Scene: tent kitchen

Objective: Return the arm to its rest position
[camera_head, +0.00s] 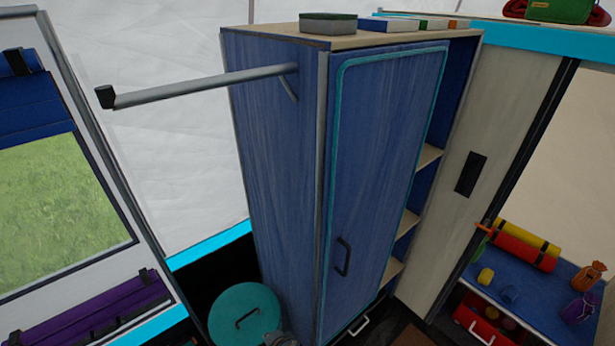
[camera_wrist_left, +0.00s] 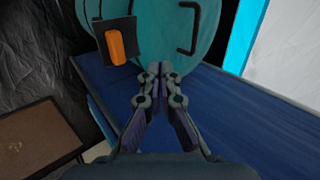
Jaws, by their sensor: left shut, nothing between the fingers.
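My left gripper (camera_wrist_left: 159,70) shows in the left wrist view with its two fingertips together and nothing held between them. Its tips point toward a round teal lid (camera_wrist_left: 160,30) with a black handle; I cannot tell the exact gap. In the head view the teal lid (camera_head: 243,312) is low beside the blue wardrobe (camera_head: 275,170). A small grey shape at the bottom edge there may be part of my left arm, but too little shows to be sure. My right gripper is in neither view.
The wardrobe's blue side lies close beside the gripper in the wrist view. A grey rail (camera_head: 200,85) juts left from the wardrobe. A blue shelf (camera_head: 545,290) with rolls stands at the right.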

